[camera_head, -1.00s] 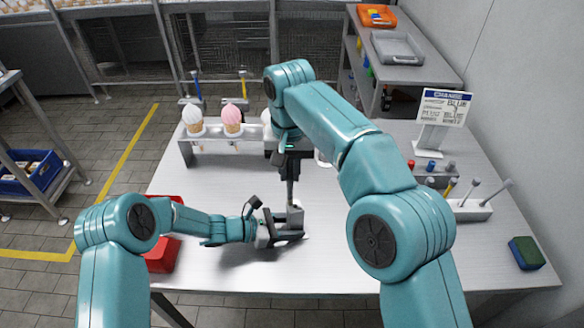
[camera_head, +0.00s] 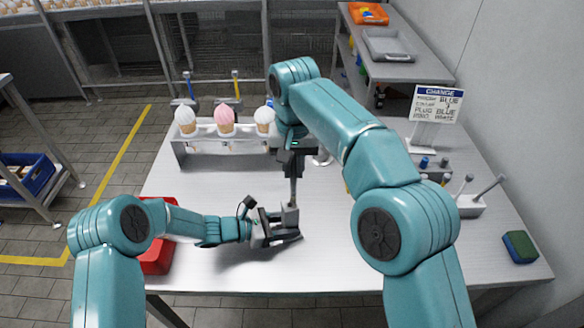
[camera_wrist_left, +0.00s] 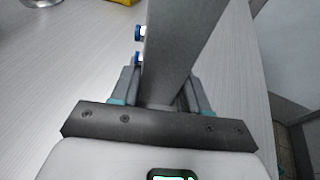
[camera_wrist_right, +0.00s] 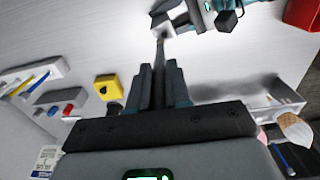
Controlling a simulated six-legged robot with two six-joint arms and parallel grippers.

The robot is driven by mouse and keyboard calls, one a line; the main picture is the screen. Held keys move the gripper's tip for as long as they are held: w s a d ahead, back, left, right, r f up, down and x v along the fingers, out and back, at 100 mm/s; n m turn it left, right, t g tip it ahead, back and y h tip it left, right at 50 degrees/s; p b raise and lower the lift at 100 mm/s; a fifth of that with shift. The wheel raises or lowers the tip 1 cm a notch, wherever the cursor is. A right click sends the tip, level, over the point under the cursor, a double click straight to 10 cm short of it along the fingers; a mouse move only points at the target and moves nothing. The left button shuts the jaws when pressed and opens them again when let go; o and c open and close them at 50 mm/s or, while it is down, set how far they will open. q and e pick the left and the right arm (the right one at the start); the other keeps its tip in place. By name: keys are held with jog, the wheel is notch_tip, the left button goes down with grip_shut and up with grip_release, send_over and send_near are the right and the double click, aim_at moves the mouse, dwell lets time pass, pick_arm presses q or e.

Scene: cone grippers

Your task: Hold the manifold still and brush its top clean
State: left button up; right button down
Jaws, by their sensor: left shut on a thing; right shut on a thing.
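The manifold (camera_head: 290,217) is a small grey block low over the front middle of the table. My left gripper (camera_head: 277,230) is shut on it from the left. In the left wrist view the manifold (camera_wrist_left: 182,40) rises between the fingers, with blue-and-white fittings on one side. My right gripper (camera_head: 293,160) points down above it, shut on a thin dark brush (camera_head: 293,190). The brush's lower end is at the manifold's top; I cannot tell whether it touches. The right wrist view shows the brush (camera_wrist_right: 160,58) running from the fingers toward the manifold.
A rack (camera_head: 210,150) with ice-cream cones stands at the back left. A red bin (camera_head: 157,250) is at the left front. At right are a sign (camera_head: 437,103), a holder (camera_head: 470,206) with upright handles, and a green-and-blue sponge (camera_head: 520,247).

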notch_tip(320, 180, up, 6)
jog(key=s+a, duration=0.1)
jog(key=s, duration=0.1)
jog(key=shift+a, duration=0.3)
jog(key=shift+s+f, duration=0.1)
jog(key=shift+f, duration=0.05)
jog(key=shift+f, duration=2.25)
jog(key=shift+f, duration=0.6)
jog(key=shift+d, duration=0.1)
jog(key=shift+w+d+r, duration=0.1)
jog(key=shift+w+d, duration=0.1)
jog(key=shift+d, duration=0.3)
jog(key=shift+w+d, duration=0.15)
jog(key=shift+d, duration=0.3)
jog(key=shift+a, duration=0.2)
